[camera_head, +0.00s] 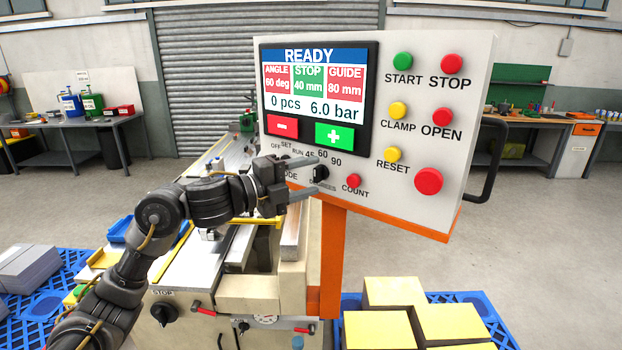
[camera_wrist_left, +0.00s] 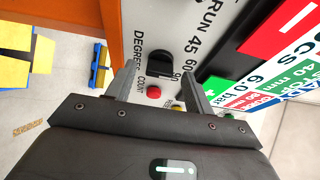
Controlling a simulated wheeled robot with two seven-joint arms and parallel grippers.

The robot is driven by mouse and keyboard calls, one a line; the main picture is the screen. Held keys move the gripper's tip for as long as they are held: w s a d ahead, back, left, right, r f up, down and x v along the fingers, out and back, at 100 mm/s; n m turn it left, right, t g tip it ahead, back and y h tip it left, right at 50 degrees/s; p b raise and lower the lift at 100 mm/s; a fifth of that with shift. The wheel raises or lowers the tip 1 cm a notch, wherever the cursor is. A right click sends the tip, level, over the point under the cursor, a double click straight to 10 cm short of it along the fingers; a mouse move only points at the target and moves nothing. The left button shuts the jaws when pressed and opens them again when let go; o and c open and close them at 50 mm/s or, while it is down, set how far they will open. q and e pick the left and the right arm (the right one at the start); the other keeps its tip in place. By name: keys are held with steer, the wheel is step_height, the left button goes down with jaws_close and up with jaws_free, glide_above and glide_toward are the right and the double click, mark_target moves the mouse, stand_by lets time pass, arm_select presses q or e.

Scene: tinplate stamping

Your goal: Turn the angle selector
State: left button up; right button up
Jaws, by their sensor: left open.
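The angle selector is a small black knob (camera_head: 320,173) low on the white control panel (camera_head: 400,205), under the marks 45, 60 and 90 and beside the word DEGREES. The screen (camera_head: 318,97) reads ANGLE 60 deg. My left gripper (camera_head: 313,176) is open at the panel's lower left, its two fingers pointing toward the knob. In the left wrist view the knob (camera_wrist_left: 160,63) shows between the open fingers (camera_wrist_left: 156,72), with a gap on both sides. I cannot tell how far the fingertips are from the panel. The mode selector is largely hidden behind my gripper.
A red COUNT button (camera_head: 353,181) sits just right of the knob. Several more buttons fill the panel's right side. An orange post (camera_head: 328,260) carries the panel. The machine bed stands below my left arm, and yellow-topped stacks (camera_head: 395,291) lie at the lower right.

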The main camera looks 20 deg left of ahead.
arm_select(q)
steer(key=b+v, duration=0.2)
steer(key=v, duration=0.7)
steer(key=shift+s+a+b, duration=0.2)
steer(key=shift+a+b, duration=0.05)
steer(key=shift+b, duration=0.1)
